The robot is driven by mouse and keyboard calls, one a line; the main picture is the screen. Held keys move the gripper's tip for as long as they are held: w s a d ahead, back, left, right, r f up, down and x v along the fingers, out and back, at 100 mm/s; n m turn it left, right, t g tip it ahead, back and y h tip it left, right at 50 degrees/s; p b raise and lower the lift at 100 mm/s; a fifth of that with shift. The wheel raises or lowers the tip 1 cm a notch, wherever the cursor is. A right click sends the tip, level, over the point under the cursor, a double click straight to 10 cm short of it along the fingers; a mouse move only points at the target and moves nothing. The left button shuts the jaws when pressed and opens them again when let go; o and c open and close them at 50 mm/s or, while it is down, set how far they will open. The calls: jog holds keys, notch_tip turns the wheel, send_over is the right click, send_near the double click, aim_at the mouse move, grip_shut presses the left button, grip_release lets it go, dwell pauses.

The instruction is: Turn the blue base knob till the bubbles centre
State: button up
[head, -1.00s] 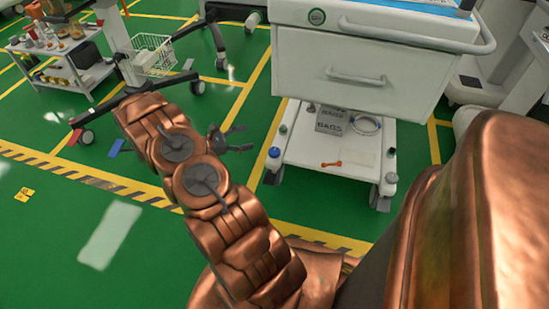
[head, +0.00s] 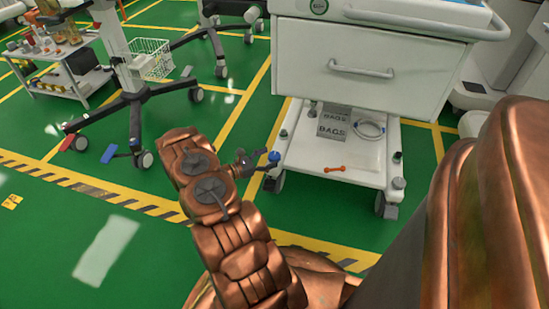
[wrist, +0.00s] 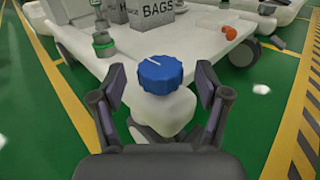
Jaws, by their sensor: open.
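The blue base knob (wrist: 160,74) sits on the near corner of the cart's white base shelf (head: 310,165), with a white pointer line on its top. In the head view the knob (head: 273,156) shows at the shelf's left front corner. My gripper (wrist: 158,108) is open, with one finger on each side of the knob's corner; I cannot tell whether either finger touches it. In the head view my gripper (head: 255,162) is just left of the knob. No bubbles can be made out.
The shelf holds grey boxes marked BAGS (head: 333,124), a coiled tube (head: 369,128) and an orange piece (head: 334,169). The cart's drawer (head: 365,72) overhangs it. A wheeled stand (head: 130,105) and low trolley (head: 67,85) are at the left. Green floor in front is clear.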

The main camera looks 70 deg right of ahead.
jog(key=shift+b+x, duration=0.4)
jog(key=shift+x, duration=1.05)
jog(key=c, duration=1.2)
